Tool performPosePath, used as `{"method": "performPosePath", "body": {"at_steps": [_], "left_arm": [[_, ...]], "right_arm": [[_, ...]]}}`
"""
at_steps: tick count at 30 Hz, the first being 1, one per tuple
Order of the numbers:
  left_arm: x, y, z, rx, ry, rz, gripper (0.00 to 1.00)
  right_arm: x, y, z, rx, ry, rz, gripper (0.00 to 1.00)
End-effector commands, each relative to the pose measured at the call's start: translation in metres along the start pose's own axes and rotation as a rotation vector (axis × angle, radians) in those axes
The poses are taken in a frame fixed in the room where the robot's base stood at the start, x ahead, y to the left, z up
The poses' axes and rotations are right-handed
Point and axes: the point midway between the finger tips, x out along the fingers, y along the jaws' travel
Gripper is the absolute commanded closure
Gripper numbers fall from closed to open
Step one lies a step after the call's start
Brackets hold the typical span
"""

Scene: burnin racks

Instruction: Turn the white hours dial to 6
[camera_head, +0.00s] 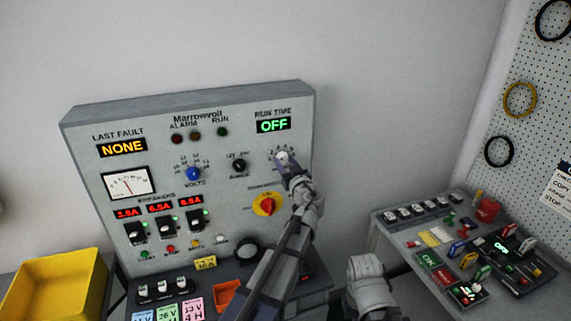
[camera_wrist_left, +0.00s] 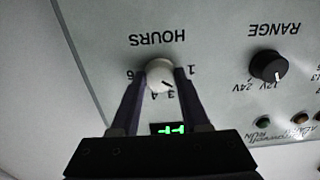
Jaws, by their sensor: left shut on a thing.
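The white hours dial (camera_wrist_left: 160,75) sits under the upside-down word HOURS in the left wrist view. Its dark mark points to the lower right of that picture, near the 3; the exact setting is hard to read. My left gripper (camera_wrist_left: 158,82) is shut on the dial, with one dark finger on each side. In the head view the dial (camera_head: 283,156) is partly covered by my left gripper (camera_head: 290,170), below the RUN TIME display (camera_head: 273,125), which reads OFF.
The panel (camera_head: 90,125) also carries a blue volts knob (camera_head: 194,174), a black knob (camera_head: 238,165) and a red-yellow switch (camera_head: 266,205) close to my left arm. A yellow bin (camera_head: 50,290) is at left. A cluttered side bench (camera_head: 385,225) stands at right.

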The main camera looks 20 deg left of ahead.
Motion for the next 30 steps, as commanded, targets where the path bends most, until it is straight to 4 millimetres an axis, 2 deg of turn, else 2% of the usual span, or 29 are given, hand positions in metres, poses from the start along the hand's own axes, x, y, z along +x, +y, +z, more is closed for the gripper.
{"method": "performPosePath", "body": {"at_steps": [11, 30], "left_arm": [[-0.0002, -0.0005, 0.0, 0.165, 0.0, 0.0, 1.0], [-0.0002, -0.0014, -0.0006, 0.767, 0.0, 0.0, 1.0]], "right_arm": [[-0.0001, 0.0, 0.0, 0.0, 0.0, 0.0, 1.0], [-0.0006, 0.0001, 0.0, 0.0, 0.0, 0.0, 1.0]]}}
